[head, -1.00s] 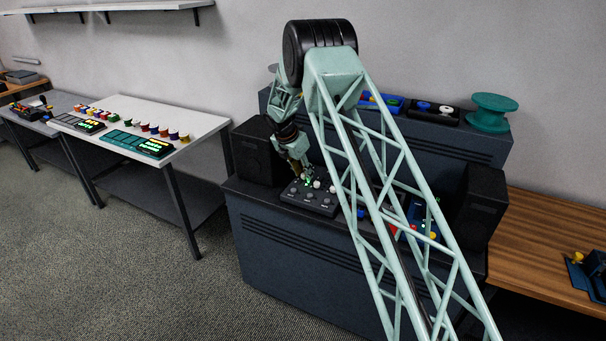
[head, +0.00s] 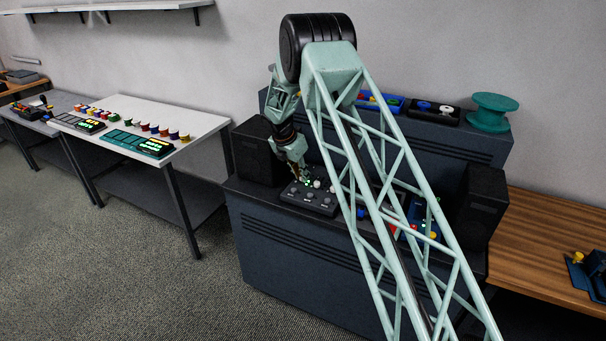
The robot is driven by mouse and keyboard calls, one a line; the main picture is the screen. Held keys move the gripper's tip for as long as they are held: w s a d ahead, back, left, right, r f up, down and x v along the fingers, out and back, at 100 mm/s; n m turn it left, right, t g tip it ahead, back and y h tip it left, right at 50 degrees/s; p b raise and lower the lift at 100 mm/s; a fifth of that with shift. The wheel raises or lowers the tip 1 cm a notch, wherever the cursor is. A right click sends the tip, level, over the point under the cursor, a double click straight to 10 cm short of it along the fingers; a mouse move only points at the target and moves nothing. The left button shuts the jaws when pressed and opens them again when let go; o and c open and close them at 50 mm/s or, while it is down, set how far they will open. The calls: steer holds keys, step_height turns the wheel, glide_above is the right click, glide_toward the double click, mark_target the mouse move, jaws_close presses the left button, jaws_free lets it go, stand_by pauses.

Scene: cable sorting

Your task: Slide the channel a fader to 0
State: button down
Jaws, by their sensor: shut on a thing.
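The dark mixer panel (head: 310,199) with several knobs lies on the dark console (head: 290,245), left of my arm's lattice link. My gripper (head: 304,178) points down at the panel's back left part, with its fingertips among the small controls there. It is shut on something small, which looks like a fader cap. The cap is mostly hidden by the fingers, and its channel letter and scale are too small to read. Pale round knobs (head: 318,184) stand just right of the fingers.
Black speakers (head: 258,152) and (head: 480,205) stand at the console's left and right ends. A blue and red panel (head: 420,212) is partly behind my arm. A green spool (head: 493,112) and trays (head: 433,111) sit on the upper shelf. A white table (head: 190,122) stands to the left.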

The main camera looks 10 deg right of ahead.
steer(key=shift+s+a, duration=0.5)
steer(key=shift+s, duration=0.2)
steer(key=shift+f, duration=0.1)
steer(key=c, duration=2.9)
jaws_free()
steer(key=o, duration=0.4)
steer(key=shift+a, duration=0.15)
steer(key=shift+r, duration=0.25)
